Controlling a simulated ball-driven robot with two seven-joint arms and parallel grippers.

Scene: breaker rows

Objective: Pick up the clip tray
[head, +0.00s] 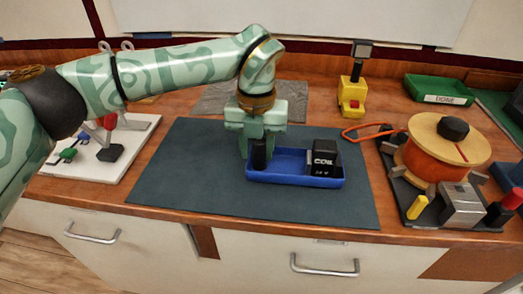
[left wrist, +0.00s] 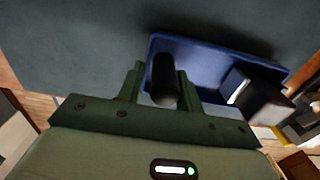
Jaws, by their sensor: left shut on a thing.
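The clip tray is a shallow blue tray (head: 328,182) on the dark mat in the middle of the bench; I cannot tell whether it touches the mat. A black upright post (head: 259,156) stands at its left end. A black block marked COIL (head: 324,159) sits in its right part. My left gripper (head: 254,142) points down at the tray's left end, shut on the post. In the left wrist view the post (left wrist: 163,78) is between the two green fingers, with the blue tray (left wrist: 205,62) beyond. My right gripper is not in view.
The dark mat (head: 185,170) has free room left of the tray. A large orange spool (head: 435,165) on a dark base stands at the right. A green tray marked DONE (head: 438,88) and a yellow stand (head: 351,95) are behind. A white board (head: 90,155) lies at the left.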

